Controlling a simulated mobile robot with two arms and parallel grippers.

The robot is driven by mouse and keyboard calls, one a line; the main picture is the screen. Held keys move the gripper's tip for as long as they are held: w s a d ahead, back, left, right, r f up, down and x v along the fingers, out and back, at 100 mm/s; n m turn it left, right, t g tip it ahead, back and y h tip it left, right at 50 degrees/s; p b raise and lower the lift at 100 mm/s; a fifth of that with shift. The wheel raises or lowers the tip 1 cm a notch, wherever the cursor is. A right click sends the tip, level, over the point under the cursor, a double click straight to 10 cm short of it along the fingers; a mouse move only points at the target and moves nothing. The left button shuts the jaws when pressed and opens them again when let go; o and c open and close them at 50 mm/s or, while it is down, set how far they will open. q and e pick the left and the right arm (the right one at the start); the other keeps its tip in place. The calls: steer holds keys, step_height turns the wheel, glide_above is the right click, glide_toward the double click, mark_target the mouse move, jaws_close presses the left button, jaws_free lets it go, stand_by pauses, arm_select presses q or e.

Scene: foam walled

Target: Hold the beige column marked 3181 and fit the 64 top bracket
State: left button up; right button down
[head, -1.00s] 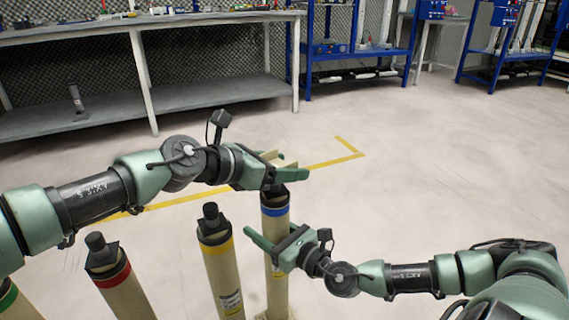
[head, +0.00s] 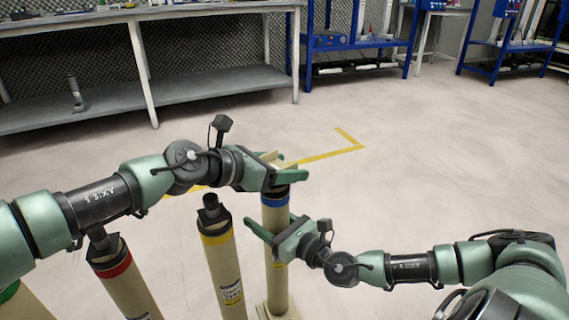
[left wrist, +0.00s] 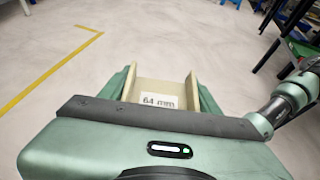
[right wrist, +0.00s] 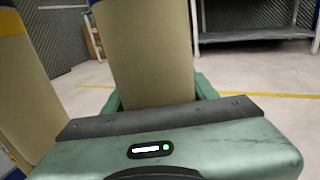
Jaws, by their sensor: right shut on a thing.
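The beige column with a blue band (head: 275,245) stands upright near the centre of the head view; I cannot read its number. Its black top end is partly hidden by my left gripper. My right gripper (head: 262,228) is shut around this column below the band; the column (right wrist: 147,60) fills the space between its fingers in the right wrist view. My left gripper (head: 290,174) is shut on a beige U-shaped bracket (left wrist: 150,91) labelled "64 mm". The bracket is close to the column's top; I cannot tell whether they touch.
A yellow-banded column (head: 222,265) and a red-banded column (head: 122,280) stand to the left, with a green-banded one at the picture's edge. A grey workbench (head: 150,95) and blue shelving (head: 360,48) line the back. The floor between is open.

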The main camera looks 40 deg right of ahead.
mark_target(284, 165)
arm_select(q)
steer(key=o, duration=0.4)
arm_select(e)
steer(key=shift+f, duration=0.15)
arm_select(q)
steer(key=shift+o, duration=0.2)
steer(key=shift+r, duration=0.1)
step_height(284, 165, up, 10)
steer(key=shift+f, duration=0.1)
arm_select(e)
steer(key=shift+c, duration=1.9)
jaws_free()
